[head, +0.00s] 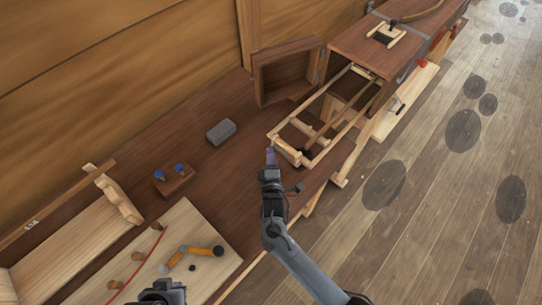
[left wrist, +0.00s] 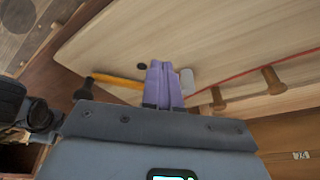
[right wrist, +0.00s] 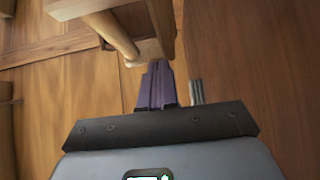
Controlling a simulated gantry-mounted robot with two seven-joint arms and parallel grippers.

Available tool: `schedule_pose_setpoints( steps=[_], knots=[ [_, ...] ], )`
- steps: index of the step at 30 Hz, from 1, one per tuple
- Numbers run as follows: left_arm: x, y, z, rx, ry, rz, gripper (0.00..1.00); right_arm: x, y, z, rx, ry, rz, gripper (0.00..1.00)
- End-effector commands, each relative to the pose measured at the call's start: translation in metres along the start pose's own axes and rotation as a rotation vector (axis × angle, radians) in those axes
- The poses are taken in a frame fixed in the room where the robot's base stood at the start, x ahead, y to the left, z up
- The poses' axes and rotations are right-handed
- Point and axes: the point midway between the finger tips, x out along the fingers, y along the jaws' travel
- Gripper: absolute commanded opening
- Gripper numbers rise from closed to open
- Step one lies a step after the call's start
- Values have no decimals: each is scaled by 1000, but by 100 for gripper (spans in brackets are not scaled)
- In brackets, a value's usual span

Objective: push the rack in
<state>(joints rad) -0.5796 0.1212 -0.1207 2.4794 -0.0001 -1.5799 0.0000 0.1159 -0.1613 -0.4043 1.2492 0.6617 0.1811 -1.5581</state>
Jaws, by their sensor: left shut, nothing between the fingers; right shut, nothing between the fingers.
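The rack (head: 344,138) is a pale wooden frame with rails. It sticks out of the open front of a dark wooden cabinet (head: 365,45), with a round bar (head: 287,152) at its near end. The cabinet's door (head: 262,80) stands open to the left. My right gripper (head: 270,154) is shut and empty at the rack's near left corner; I cannot tell if it touches. In the right wrist view its purple fingers (right wrist: 155,75) point at pale rack wood (right wrist: 110,35). My left gripper (left wrist: 163,75) is shut and empty above a pale board; in the head view only its wrist shows.
A grey block (head: 221,132) and a small wooden block with blue pegs (head: 174,180) lie on the dark bench, left of the rack. The pale board (head: 205,225) at lower left holds an orange-handled tool (head: 180,258) and a red cord with pegs. Floor lies right.

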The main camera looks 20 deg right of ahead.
Motion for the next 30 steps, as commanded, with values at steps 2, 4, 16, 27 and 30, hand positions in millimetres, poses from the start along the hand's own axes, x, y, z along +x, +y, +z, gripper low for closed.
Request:
schedule_pose_setpoints(
  steps=[2, 4, 16, 27, 30],
  knots=[
    [0, 0, 0, 0, 0, 0, 0, 0, 0, 0, -1, 0, 0, 0],
    [0, 0, 0, -1, 0, 0, 0, 0, 0, 0, -1, -1, 0, 0],
    [-4, 0, -1, -1, -1, 0, 0, 36, 1, 37, -6, -3, 3, 0],
    [-2, 0, 0, -2, 0, 1, 0, 70, 0, 70, -1, -1, 0, 0],
    [-2, 0, 0, -2, 0, 1, 0, 70, 0, 70, 0, -1, 0, 0]
  ],
)
